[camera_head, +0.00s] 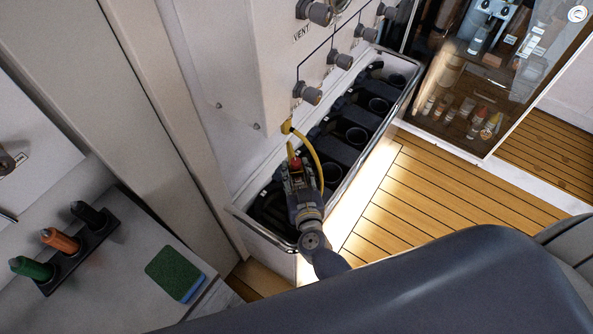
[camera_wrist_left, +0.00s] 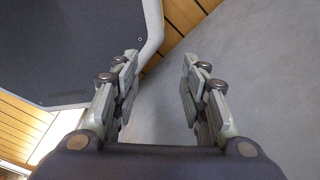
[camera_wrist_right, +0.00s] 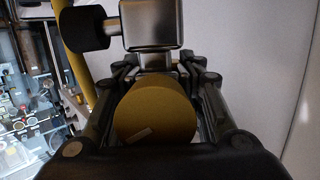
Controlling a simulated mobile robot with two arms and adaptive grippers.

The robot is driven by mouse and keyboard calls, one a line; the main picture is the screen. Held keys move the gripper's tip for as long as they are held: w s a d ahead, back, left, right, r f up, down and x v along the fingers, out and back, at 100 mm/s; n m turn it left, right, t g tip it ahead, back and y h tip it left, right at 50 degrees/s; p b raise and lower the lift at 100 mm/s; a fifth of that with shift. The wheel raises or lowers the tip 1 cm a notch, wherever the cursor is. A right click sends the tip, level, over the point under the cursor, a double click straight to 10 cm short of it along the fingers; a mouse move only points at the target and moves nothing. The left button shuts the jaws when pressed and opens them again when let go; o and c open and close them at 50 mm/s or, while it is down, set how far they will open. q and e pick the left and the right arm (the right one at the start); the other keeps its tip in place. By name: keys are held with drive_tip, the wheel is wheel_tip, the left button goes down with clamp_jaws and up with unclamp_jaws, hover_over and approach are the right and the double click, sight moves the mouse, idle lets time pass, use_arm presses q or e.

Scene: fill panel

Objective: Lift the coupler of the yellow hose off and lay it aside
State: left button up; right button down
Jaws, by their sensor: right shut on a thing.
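The yellow hose (camera_head: 316,158) curves down from the underside of the white panel to my right gripper (camera_head: 297,172). The right gripper is over the near end of the long trough, and its jaws are shut on the coupler, a yellow cylinder (camera_wrist_right: 155,112) in the right wrist view. A metal block with a black knob (camera_wrist_right: 150,25) shows just beyond the coupler; I cannot tell if they are joined. The hose also shows at the upper left there (camera_wrist_right: 74,45). My left gripper (camera_wrist_left: 158,75) is open and empty in its wrist view and out of the head view.
The trough (camera_head: 398,98) holds several black round sockets below the panel's grey knobs (camera_head: 307,94). At lower left, a counter bears a rack with black, orange and green-handled items (camera_head: 60,240) and a green sponge (camera_head: 174,272). Bare counter surrounds the sponge. A glass cabinet (camera_head: 480,90) stands upper right.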

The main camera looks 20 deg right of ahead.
sight(296, 165)
drive_tip(key=shift+r+p, duration=1.9)
drive_tip(key=shift+p, duration=0.05)
drive_tip(key=shift+w, duration=0.1)
